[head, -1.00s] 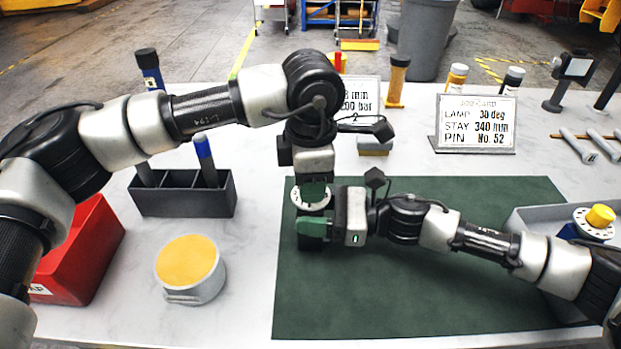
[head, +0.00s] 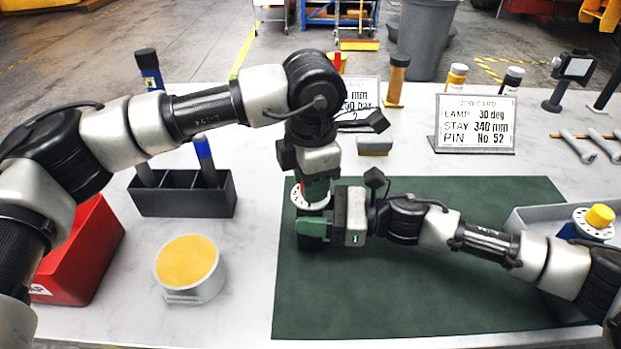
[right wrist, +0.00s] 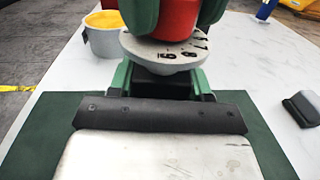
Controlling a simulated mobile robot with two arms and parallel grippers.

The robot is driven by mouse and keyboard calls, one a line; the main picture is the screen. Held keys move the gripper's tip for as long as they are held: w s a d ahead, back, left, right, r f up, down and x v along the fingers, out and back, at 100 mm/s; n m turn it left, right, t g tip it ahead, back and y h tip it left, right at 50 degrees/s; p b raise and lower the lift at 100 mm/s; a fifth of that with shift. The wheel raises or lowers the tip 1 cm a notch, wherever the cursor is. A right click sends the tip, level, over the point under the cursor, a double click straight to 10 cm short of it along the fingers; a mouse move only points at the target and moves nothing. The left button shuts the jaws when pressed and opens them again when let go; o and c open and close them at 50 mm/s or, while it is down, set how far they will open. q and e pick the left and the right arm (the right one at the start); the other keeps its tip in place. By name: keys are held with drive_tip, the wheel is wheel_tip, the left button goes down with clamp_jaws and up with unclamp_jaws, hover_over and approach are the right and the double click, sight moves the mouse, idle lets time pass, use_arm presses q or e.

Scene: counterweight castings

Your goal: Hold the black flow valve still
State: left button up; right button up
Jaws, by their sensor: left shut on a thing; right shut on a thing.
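The black flow valve (head: 309,244) stands on the green mat (head: 430,290). It has a pale round dial (head: 311,199) with dark marks and a red knob on top. In the right wrist view the valve body (right wrist: 160,84) is partly hidden under the dial (right wrist: 165,52). My right gripper (head: 314,229) comes from the right, its green fingers shut on the black body. My left gripper (head: 315,188) comes from above, shut on the red knob, which shows between its green fingers in the right wrist view (right wrist: 177,18).
A grey tray (head: 520,220) at the right holds a blue valve with a yellow knob (head: 600,215). A yellow-topped round tin (head: 190,270), a dark divided holder (head: 185,200) and a red bin (head: 85,255) stand left. The job card (head: 474,122) stands behind. The mat's front is clear.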

use_arm(q)
drive_tip(key=o, duration=0.9)
drive_tip(key=shift+o, duration=0.2)
wheel_tip(320, 180, up, 12)
drive_tip(key=shift+s, duration=0.15)
drive_tip(key=shift+d, duration=0.1)
use_arm(e)
drive_tip(key=o, duration=1.4)
drive_tip(key=shift+c, duration=0.2)
drive_tip(key=shift+d, duration=0.1)
